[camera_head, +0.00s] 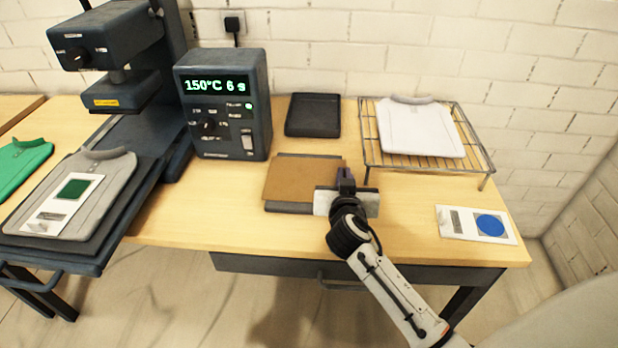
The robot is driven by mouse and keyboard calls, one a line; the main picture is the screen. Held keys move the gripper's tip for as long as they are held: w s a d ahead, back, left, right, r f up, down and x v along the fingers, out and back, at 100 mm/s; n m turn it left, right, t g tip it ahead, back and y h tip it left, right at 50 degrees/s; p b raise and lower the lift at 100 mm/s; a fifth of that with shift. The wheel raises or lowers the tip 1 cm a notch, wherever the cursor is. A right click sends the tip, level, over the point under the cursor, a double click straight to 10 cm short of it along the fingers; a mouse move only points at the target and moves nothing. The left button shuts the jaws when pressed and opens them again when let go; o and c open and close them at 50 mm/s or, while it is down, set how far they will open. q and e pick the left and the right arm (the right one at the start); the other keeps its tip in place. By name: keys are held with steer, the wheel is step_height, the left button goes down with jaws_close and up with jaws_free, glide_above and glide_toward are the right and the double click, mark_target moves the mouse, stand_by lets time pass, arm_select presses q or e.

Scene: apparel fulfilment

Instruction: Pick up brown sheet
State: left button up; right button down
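The brown sheet (298,178) lies flat on a dark grey pad or tray (288,207) in the middle of the table. My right gripper (345,180) is at the sheet's right edge, reaching in from the lower right. The gripper body covers the sheet's lower right corner. Its fingertips are small and partly hidden, so I cannot tell whether they are apart, shut, or touching the sheet. My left gripper is not in the view.
A heat press (110,50) with a grey shirt (105,200) on its lower plate stands left. A control box (222,105) and empty black tray (313,115) are behind. A wire rack (472,166) holds a white shirt (420,128). A blue-dot card (477,224) lies right.

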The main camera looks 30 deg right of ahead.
steer(key=shift+r, duration=0.1)
steer(key=shift+r, duration=0.2)
step_height(320, 180, up, 27)
steer(key=p, duration=0.2)
steer(key=shift+r+p, duration=0.2)
steer(key=shift+p, duration=0.1)
steer(key=shift+f, duration=0.1)
stand_by(0.5)
